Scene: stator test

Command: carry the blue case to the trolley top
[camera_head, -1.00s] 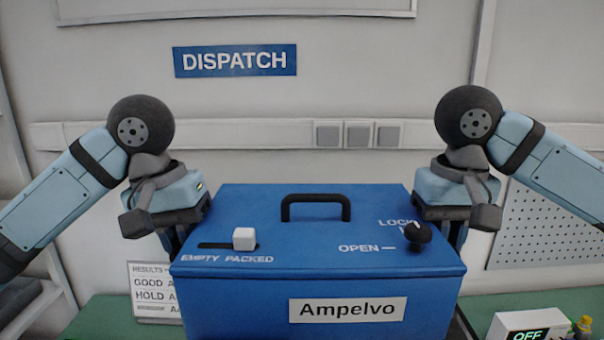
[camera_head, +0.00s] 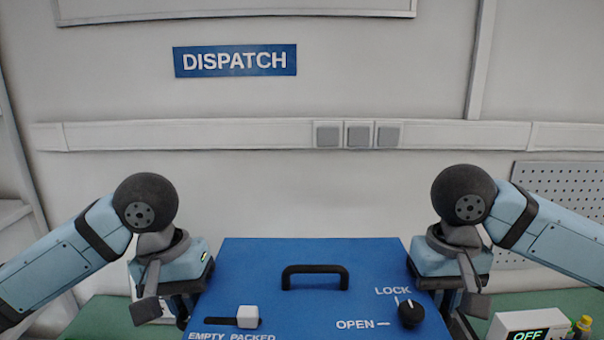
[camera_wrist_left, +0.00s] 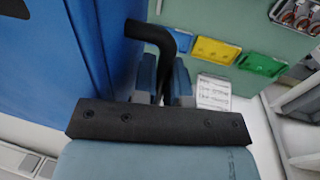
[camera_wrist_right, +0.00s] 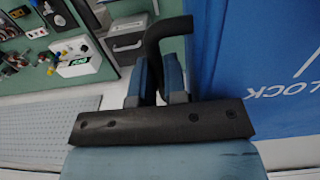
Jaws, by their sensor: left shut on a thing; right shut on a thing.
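The blue case (camera_head: 320,262) is in the low middle of the head view, lid up and looking level; its front runs out of the picture. Its lid has a black top handle (camera_head: 315,270), a white slider (camera_head: 247,316) at the PACKED end, and a black knob (camera_head: 411,313) with its mark towards LOCK. My left gripper (camera_wrist_left: 165,80) is shut on a black side handle (camera_wrist_left: 152,34) of the case. My right gripper (camera_wrist_right: 158,82) is shut on the opposite black side handle (camera_wrist_right: 165,32). In the head view both fingertips are mostly hidden. I cannot make out the trolley top.
The left wrist view shows blue (camera_wrist_left: 183,40), yellow (camera_wrist_left: 215,50) and green (camera_wrist_left: 262,64) trays and a white card (camera_wrist_left: 213,93). A DISPATCH sign (camera_head: 235,61) hangs on the wall.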

